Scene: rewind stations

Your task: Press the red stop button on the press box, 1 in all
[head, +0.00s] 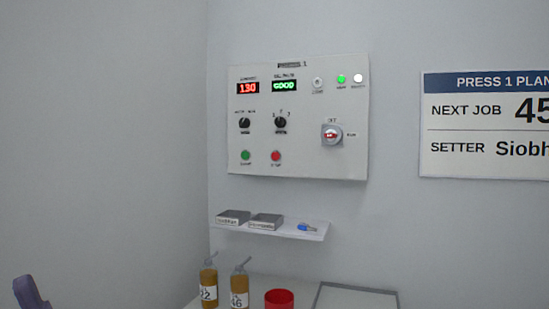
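My gripper does not show. Only a purple-grey piece (32,293), which seems to be part of my arm, shows at the bottom left corner, well apart from the box.
The box also has dark knobs (281,123) and a red-handled switch (332,134). Below it, a narrow shelf (308,235) juts out with small boxes and a blue item. Pump bottles (239,285) and a red cup (279,299) stand lower. The space before the box is clear.

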